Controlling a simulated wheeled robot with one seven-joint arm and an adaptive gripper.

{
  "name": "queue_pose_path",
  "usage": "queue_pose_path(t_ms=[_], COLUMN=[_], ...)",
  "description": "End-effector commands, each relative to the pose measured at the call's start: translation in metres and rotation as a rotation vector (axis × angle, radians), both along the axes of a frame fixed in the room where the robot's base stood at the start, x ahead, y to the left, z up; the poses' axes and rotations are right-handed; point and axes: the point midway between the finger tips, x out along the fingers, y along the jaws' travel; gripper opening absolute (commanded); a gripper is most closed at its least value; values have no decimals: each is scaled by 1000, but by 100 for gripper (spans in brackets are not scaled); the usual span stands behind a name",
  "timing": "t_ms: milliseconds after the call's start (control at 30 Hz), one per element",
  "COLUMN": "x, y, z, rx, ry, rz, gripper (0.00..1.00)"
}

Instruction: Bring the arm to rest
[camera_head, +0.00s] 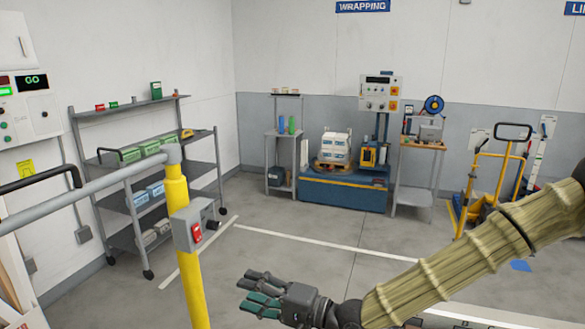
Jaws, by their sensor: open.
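My gripper (262,290) is in the lower middle of the head view, at the end of my arm, which comes in from the right edge in a tan ribbed sleeve. The gripper points left, with its dark and teal fingers apart. Nothing shows between the fingers. Behind it in the picture is bare grey floor (300,255).
A yellow post (182,245) with a grey rail and a switch box stands left of my gripper. A shelf cart (202,175) is behind it at the left. A blue wrapping machine (342,192), a small table (415,194) and a yellow pallet truck (470,200) stand farther back.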

Motion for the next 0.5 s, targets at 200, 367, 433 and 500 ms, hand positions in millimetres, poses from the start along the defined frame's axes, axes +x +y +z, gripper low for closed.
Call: queue_pose_path(t_ms=[200,367,433,500], x=[-11,-25,-34,-46], y=[-1,-8,-12,-20], z=[-48,-94,-120,-152], rx=[-83,-174,-227,-296], ry=[39,73,94,116], rz=[-16,-32,-39,-44], gripper=[47,47,47,47])
